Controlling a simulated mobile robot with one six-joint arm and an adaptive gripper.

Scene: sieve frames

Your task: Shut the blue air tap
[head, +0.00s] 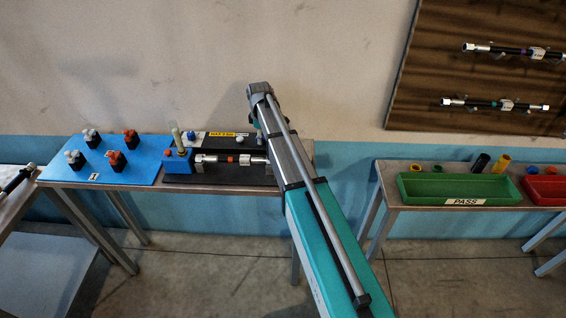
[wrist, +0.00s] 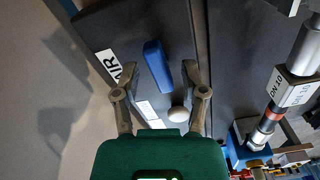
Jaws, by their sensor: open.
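The blue air tap handle (wrist: 157,66) shows in the wrist view as a long blue bar on a dark plate, beside a white label (wrist: 108,65) reading AIR. It lies slightly slanted, running away from my gripper. My gripper (wrist: 159,73) is open, with one finger on each side of the handle's nearer part. Nothing is held, and a gap shows on both sides; I cannot tell how high the fingertips are above the plate. In the head view my arm hides the handle and the fingers.
A pale round knob (wrist: 178,113) sits between my fingers, nearer the palm. A hose with metal fittings (head: 232,160) lies on the bench at a blue block (head: 178,162). A blue board (head: 100,163) with several knobs is at left. A green PASS tray (head: 458,202) stands at right.

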